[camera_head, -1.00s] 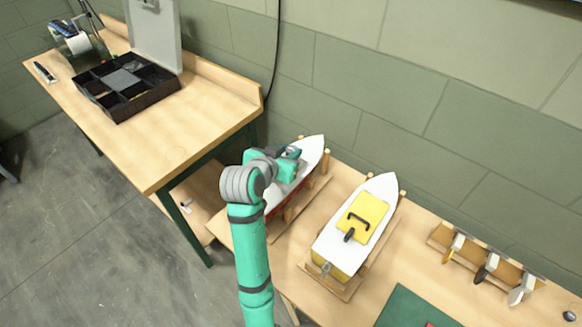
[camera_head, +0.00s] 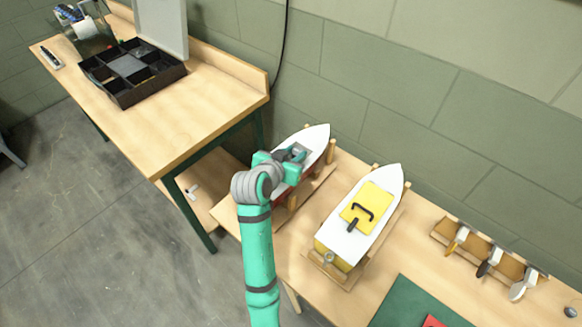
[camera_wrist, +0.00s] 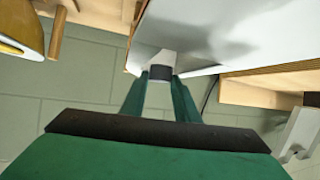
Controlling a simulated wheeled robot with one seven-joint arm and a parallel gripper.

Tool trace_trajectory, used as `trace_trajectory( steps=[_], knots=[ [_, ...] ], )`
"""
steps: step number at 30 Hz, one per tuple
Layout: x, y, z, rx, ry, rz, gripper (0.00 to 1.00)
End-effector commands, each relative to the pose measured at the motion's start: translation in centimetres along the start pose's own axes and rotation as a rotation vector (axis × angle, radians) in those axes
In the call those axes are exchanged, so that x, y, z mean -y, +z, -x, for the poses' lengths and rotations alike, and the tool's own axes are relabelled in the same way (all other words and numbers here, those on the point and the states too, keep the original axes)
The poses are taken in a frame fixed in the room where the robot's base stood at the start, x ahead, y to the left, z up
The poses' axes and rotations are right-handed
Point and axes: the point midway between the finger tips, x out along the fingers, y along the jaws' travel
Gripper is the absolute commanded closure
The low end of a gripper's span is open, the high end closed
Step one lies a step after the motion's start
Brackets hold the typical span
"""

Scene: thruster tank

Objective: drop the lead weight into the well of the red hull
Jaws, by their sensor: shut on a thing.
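The red hull (camera_head: 318,137) sits in a wooden cradle on the right bench, with a white deck and red sides. My gripper (camera_head: 293,153) is over its middle and hides much of the deck, including the well. In the wrist view my gripper (camera_wrist: 160,82) is shut on a small dark grey block, the lead weight (camera_wrist: 160,73), held at the fingertips. The white deck of the red hull (camera_wrist: 215,30) is close beside the weight. I cannot tell whether the weight is over the well or inside its opening.
A yellow hull (camera_head: 340,243) with a white deck and a yellow hatch stands right of the red one. A propeller rack (camera_head: 490,250) and a green mat (camera_head: 400,305) lie farther right. The left bench (camera_head: 190,120) carries an open black organiser box (camera_head: 118,92).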

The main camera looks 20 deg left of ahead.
Motion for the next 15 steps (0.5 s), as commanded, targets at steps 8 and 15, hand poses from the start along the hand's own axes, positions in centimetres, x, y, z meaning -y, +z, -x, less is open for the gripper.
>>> trace_trajectory(
  steps=[8, 15],
  knots=[
    [-0.02, -0.07, 0.02, -0.001, 0.000, 0.000, 0.50],
    [-0.01, -0.01, 0.24, 0.000, 0.000, 0.000, 0.50]
  ],
)
